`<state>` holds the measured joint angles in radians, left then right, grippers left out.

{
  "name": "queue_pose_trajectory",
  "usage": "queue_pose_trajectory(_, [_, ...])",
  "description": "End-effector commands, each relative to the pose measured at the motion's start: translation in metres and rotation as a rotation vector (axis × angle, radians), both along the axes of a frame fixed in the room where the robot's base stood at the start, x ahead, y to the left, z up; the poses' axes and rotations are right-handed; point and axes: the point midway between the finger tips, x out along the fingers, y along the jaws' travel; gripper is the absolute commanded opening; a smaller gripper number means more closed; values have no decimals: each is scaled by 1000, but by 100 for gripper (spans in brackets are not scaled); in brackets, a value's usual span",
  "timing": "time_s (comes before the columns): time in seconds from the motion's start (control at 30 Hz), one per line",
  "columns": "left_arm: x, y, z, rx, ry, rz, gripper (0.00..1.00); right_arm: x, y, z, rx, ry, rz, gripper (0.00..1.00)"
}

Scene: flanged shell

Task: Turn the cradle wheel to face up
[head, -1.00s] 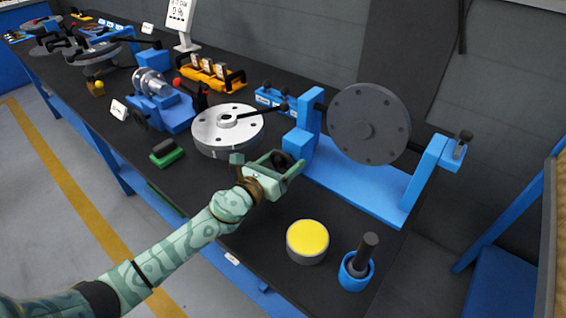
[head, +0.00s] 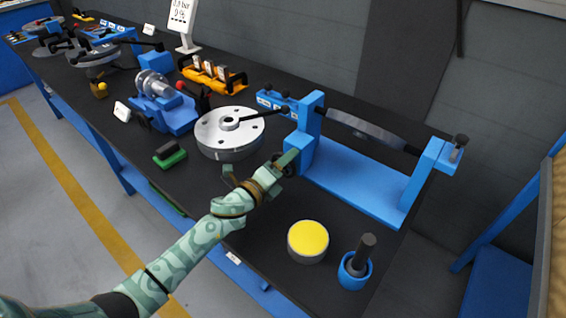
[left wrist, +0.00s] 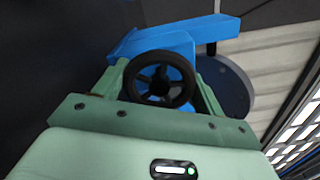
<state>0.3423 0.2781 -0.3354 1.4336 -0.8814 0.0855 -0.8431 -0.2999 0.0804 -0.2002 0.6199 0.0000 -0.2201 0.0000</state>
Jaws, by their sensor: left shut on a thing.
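The blue cradle (head: 355,183) stands on the bench at the right. Its grey round flange (head: 365,128) sits on the shaft between the two posts and appears almost edge-on, as a thin tilted band. The black handwheel (left wrist: 158,82) is on the cradle's near left side. My left gripper (head: 277,166) is shut on the handwheel, with one green finger on each side of the rim in the left wrist view. In the head view the gripper mostly hides the handwheel. Part of the grey flange also shows behind the cradle in the left wrist view (left wrist: 226,88). My right gripper is out of view.
A yellow-topped puck (head: 308,240) and a blue cup with a black peg (head: 356,265) stand near the front. A green block (head: 170,154) lies left.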

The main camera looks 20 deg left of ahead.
Motion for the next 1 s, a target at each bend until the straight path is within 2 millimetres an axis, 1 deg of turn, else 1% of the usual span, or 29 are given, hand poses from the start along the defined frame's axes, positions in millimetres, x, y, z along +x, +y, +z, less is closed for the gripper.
queue_pose_trajectory(0.3, [-1, 0, -1, -280, 106, 1, 47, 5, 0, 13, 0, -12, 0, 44])
queue_pose_trajectory(0.5, [-1, 0, -2, -431, 162, 1, 47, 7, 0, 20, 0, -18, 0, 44])
queue_pose_trajectory(0.7, [-1, 0, -3, -544, 203, 1, 47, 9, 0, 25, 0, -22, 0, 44])
queue_pose_trajectory(1.0, [-1, 0, -4, -631, 235, 2, 47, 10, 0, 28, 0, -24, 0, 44])
